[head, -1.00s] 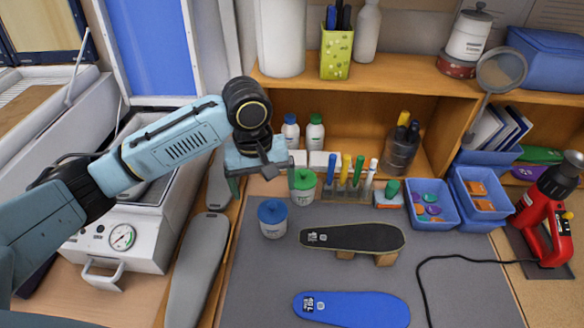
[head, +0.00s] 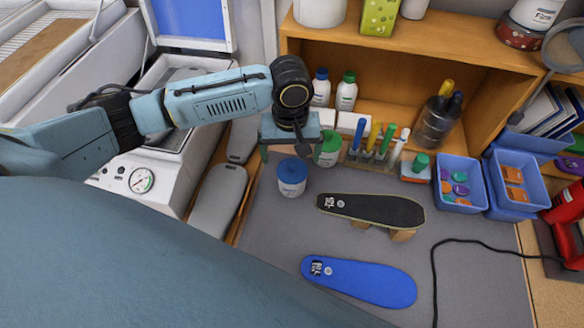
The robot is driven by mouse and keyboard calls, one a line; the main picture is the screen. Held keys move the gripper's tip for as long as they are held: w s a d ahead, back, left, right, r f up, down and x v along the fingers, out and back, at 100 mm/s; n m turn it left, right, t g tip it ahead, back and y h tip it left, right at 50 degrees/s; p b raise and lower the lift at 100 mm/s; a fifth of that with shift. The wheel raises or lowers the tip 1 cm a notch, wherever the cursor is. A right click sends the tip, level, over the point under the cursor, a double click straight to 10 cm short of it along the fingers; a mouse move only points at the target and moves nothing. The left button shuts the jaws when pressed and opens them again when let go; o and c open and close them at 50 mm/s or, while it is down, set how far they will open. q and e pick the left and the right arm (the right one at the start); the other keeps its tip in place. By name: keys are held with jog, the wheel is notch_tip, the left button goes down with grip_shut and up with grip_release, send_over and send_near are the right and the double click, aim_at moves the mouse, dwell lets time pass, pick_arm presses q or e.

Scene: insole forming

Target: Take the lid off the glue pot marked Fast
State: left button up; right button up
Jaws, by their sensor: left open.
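A small white glue pot with a blue lid (head: 291,170) stands on the grey mat. A second pot with a green lid (head: 328,148) stands just behind it to the right. Both lids are on. The pot labels are too small to read, so I cannot tell which is marked Fast. My left gripper (head: 292,151) is open and empty. It hangs just behind and above the blue lid, with its right finger beside the green-lidded pot. Whether that finger touches the green lid is unclear. My right gripper is not in view.
A rack of coloured markers (head: 372,150) stands right of the pots. A dark insole (head: 372,209) on a wooden support and a blue insole (head: 360,282) lie in front. Two bottles (head: 346,92) stand on the shelf behind.

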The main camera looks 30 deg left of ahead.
aim_at(292, 164)
pick_arm(q)
jog(key=shift+s+d+f, duration=0.1)
jog(key=shift+d+f, duration=0.1)
jog(key=shift+f, duration=1.65)
jog(key=c, duration=1)
